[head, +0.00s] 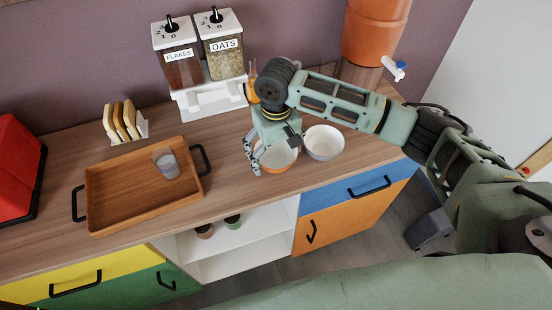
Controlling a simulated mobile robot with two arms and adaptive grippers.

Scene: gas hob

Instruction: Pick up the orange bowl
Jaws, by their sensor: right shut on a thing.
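The orange bowl (278,160) has a pale inside and an orange outer wall. It sits at the front part of the wooden counter, left of a white bowl. My right gripper (254,165) reaches down over it from above and is shut on its left rim. The gripper covers the bowl's left and back parts. I cannot tell whether the bowl is clear of the counter. My left gripper is not in the head view.
The white bowl (324,142) stands close on the right. A wooden tray (108,211) with a glass (167,164) lies to the left. Behind are a cereal dispenser (205,100), a toast rack (140,131) and an orange drink dispenser (373,35). A red object (16,165) stands far left.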

